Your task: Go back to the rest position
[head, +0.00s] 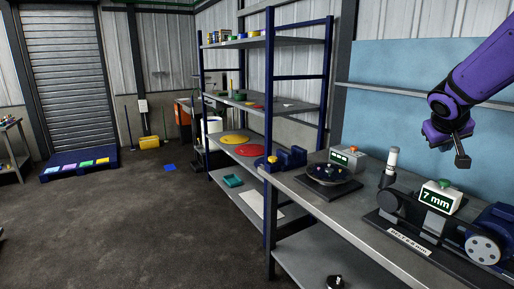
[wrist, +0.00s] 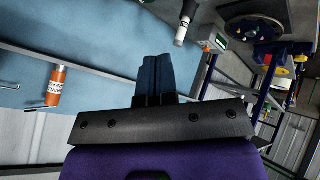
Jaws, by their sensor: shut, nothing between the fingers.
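My gripper (head: 462,160) hangs from the purple arm at the upper right of the head view. It is in the air above the right part of the workbench (head: 310,195), apart from the machines below. In the wrist view my gripper (wrist: 156,58) shows its two dark blue fingers pressed together, with nothing between them. The wrist view is tilted.
A belt machine with a "7 mm" display box (head: 440,197) stands on the bench below my gripper. A round turntable device (head: 328,174) and a blue vise (head: 290,158) stand farther left. A blue shelf rack (head: 268,90) rises behind.

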